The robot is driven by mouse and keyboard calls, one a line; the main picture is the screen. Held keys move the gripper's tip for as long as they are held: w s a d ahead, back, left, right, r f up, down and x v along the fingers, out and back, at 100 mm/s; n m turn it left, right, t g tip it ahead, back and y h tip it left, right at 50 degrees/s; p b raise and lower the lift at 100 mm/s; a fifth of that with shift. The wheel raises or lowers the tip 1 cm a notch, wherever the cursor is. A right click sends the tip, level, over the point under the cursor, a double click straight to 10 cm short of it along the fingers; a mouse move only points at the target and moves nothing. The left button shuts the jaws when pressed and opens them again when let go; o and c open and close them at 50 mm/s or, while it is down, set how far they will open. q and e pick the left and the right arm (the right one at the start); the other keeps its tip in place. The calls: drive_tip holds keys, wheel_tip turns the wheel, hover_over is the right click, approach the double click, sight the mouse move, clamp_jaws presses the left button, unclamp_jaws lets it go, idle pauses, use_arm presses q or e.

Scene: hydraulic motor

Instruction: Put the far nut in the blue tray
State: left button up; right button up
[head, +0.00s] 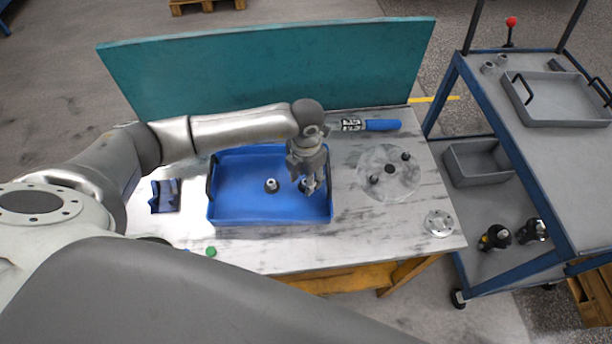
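The blue tray (240,212) lies on the worktable. One small grey nut-like part (271,185) sits on its floor near the middle. My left gripper (311,189) points down over the right part of the tray. A second small part (302,186) shows beside its fingers, partly hidden by them; I cannot tell whether it is touched. The finger gap is too small to read. A round pale plate (372,158) to the right carries small dark parts, one at its far right (406,156) and one at its near left (375,180). My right gripper is not in view.
A blue-handled tool (382,125) lies behind the plate. A silver flange (439,223) is at the table's near right corner. A small blue holder (165,196) is left of the tray. A teal panel (270,65) stands behind; a cart (540,150) stands at right.

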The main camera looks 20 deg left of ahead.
use_arm(q)
wheel_tip(320, 180, up, 12)
drive_tip(key=b, duration=0.2)
idle(0.7)
